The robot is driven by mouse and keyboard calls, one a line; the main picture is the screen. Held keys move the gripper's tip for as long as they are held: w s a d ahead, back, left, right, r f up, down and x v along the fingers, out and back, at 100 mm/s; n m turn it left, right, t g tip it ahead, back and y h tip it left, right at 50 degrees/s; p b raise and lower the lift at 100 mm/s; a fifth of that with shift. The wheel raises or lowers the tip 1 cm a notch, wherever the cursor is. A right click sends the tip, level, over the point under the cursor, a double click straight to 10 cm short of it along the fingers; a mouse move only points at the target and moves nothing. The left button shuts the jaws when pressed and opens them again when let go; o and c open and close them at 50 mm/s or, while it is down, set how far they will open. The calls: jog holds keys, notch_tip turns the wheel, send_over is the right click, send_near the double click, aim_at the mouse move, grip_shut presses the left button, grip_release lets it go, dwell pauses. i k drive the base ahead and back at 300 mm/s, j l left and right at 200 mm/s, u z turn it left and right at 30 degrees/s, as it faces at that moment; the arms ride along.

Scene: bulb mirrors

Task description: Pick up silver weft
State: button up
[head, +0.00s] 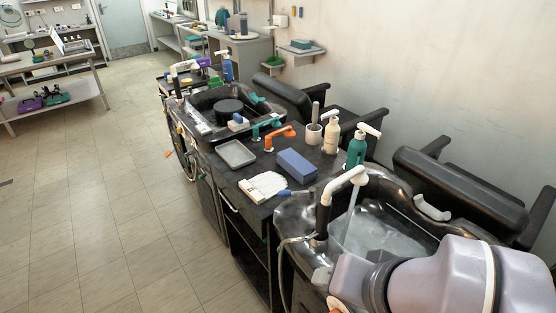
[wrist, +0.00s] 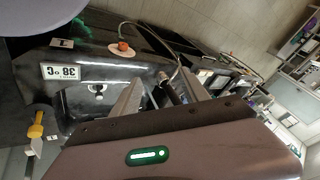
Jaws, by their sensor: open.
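A pale, fringed, flat bundle, which looks like the silver weft (head: 264,187), lies on the dark counter (head: 232,186) in the head view. It is near the counter's front edge, left of the near wash basin, with a blue-handled tool close to its right end. I cannot make out the weft in the wrist view. My gripper (wrist: 160,88) is open in the wrist view, its two grey fingers apart with no held object visible between them. My arm fills the lower right of the head view, over the near basin and apart from the weft.
A blue box (head: 297,164) and grey tray (head: 237,154) lie behind the weft. The near basin's white-headed tap (head: 341,184) rises between my arm and the weft. Floor at left is clear.

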aim_at(261, 189)
jog(key=i+j+z, duration=0.5)
jog(key=j, duration=0.4)
jog(key=i+j+z, duration=0.35)
jog(key=j+z, duration=0.15)
jog(key=j, duration=0.55)
jog(key=i+j+z, duration=0.1)
jog(key=j+z, duration=0.35)
jog(key=j, duration=0.7)
jog(key=j+z, duration=0.5)
jog(key=j, duration=0.65)
